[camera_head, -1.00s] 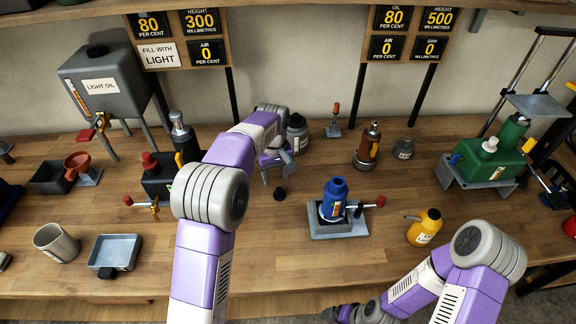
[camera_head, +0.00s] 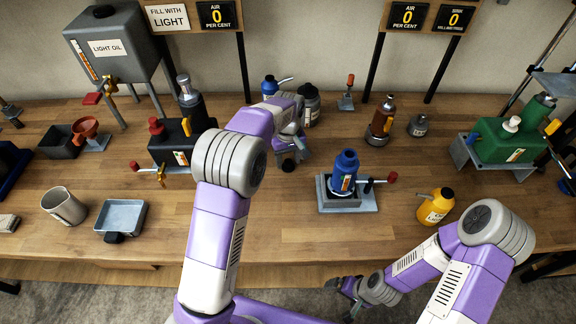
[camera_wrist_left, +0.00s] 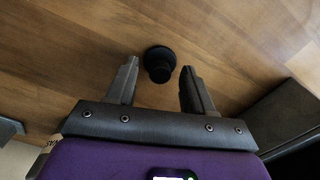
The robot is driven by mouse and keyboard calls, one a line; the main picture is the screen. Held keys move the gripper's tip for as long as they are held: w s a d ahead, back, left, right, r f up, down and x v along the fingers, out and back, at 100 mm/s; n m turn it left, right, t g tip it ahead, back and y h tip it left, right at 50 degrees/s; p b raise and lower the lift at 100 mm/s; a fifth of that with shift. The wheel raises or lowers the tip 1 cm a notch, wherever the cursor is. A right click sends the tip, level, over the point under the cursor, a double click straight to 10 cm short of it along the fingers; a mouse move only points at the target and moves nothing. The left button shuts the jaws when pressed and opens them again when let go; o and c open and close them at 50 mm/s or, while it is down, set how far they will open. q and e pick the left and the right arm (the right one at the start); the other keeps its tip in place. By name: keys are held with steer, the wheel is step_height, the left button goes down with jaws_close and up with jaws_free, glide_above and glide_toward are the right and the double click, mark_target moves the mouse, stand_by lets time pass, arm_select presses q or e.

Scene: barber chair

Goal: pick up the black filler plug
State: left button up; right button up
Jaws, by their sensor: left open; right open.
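The black filler plug (camera_wrist_left: 159,63) stands on the wooden bench top. In the left wrist view it sits at the mouth of my open left gripper (camera_wrist_left: 158,74), between and slightly beyond the two fingertips, with a gap on each side. In the head view the plug (camera_head: 288,165) is a small dark shape just below my left gripper (camera_head: 291,153), which partly overlaps it. My right gripper (camera_head: 343,296) is open and empty, low in front of the bench edge.
A blue bottle jack (camera_head: 344,172) in a grey tray stands right of the plug, with a yellow oil can (camera_head: 434,206) further right. A black jack (camera_head: 180,150) with a red knob is to the left. The bench in front is clear.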

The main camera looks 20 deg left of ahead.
arm_select(q)
jaws_close()
